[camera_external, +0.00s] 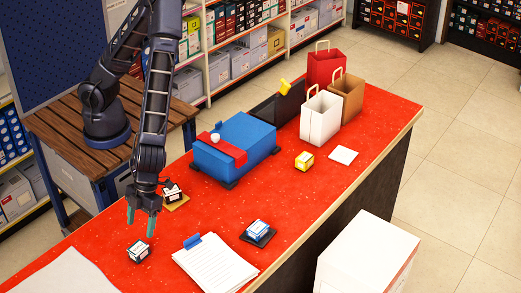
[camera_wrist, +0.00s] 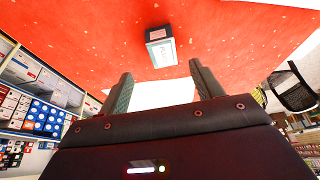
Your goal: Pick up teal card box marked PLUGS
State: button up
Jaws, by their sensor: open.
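My gripper (camera_external: 141,216) is open and empty, pointing down above the near left part of the red counter. A small dark box with a white label (camera_external: 138,251) stands on the counter just below and beyond the fingertips, apart from them. In the wrist view, my gripper's open fingers (camera_wrist: 160,78) point toward a small box (camera_wrist: 162,52) with a pale, teal-edged lettered face. The lettering is too small to read surely as PLUGS. A similar blue-and-white box (camera_external: 257,229) sits on a dark pad right of the papers. Another small box (camera_external: 173,190) sits on a wooden pad behind my gripper.
A clipboard with papers (camera_external: 214,265) lies right of the box below my gripper. A white sheet (camera_external: 62,277) lies at left. A blue case (camera_external: 236,146), a yellow box (camera_external: 304,161) and paper bags (camera_external: 320,118) stand farther along the red counter (camera_external: 300,200).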

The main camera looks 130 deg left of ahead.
aim_at(138, 247)
jog(key=shift+x, duration=1.8)
jog(key=shift+w+x, duration=0.2)
jog(key=shift+x, duration=2.35)
jog(key=shift+d, duration=0.15)
jog(key=shift+r, duration=0.1)
jog(key=c, duration=1.1)
jog(key=shift+r, duration=0.1)
